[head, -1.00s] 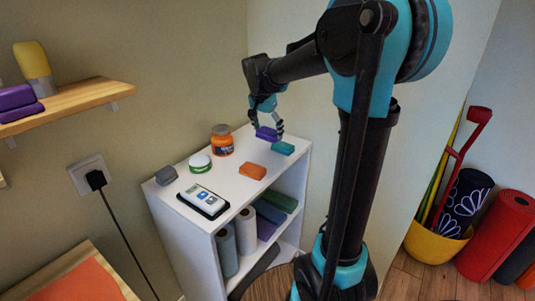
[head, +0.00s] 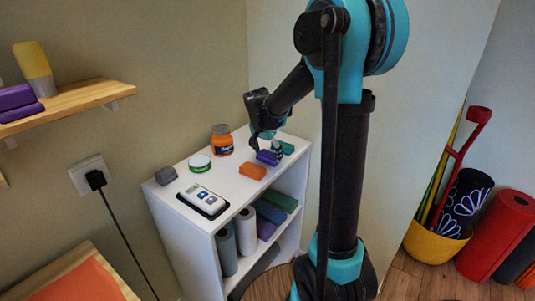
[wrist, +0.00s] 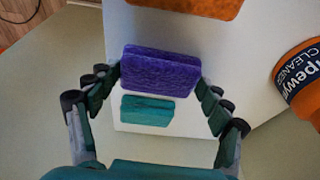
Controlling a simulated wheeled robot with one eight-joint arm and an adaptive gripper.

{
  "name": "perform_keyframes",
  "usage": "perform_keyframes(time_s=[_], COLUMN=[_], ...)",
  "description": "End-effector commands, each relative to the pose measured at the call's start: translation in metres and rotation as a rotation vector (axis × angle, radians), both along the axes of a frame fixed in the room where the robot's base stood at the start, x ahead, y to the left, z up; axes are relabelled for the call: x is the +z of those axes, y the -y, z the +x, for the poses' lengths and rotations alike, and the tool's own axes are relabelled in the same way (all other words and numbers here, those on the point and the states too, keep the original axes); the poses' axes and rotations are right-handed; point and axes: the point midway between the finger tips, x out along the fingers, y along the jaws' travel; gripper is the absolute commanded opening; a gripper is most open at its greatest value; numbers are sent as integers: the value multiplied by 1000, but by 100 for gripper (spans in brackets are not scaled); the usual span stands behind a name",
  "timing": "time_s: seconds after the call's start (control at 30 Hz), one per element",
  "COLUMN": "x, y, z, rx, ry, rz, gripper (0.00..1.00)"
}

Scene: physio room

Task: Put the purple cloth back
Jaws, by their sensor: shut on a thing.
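The purple cloth (head: 267,157), a folded block, is between the fingers of my gripper (head: 268,146) over the white shelf unit's top. In the wrist view the purple cloth (wrist: 160,70) spans the gap between the two fingers of my gripper (wrist: 158,79), which is shut on its ends. It lies between a teal cloth (head: 288,148) and an orange cloth (head: 252,171). The teal cloth (wrist: 147,111) looks smaller and lower in the wrist view. I cannot tell whether the purple cloth touches the top.
On the white shelf unit (head: 225,187) stand an orange jar (head: 222,140), a green-and-white tin (head: 200,163), a grey block (head: 166,175) and a white device on a dark tray (head: 203,198). Rolls fill the compartments below. A wooden wall shelf (head: 90,94) is at left.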

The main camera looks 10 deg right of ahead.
Motion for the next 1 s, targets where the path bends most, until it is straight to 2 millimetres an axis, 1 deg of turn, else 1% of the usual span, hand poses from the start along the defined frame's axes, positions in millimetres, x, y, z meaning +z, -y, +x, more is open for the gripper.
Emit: perform_keyframes(time_s=[0.1, 0.13, 0.27, 0.67, 0.77, 0.87, 1.0], x=[-2, -2, -2, 1, 9, 24, 52], y=[0, 0, 0, 0, -2, -4, -10], z=[0, 0, 0, 0, -2, -6, -14], rx=[0, 0, 0, 0, 1, 1, 1], ry=[0, 0, 0, 0, 0, 0, 0], rz=[0, 0, 0, 0, 0, 0, 0], gripper=[52, 82, 98, 99, 99, 99, 99])
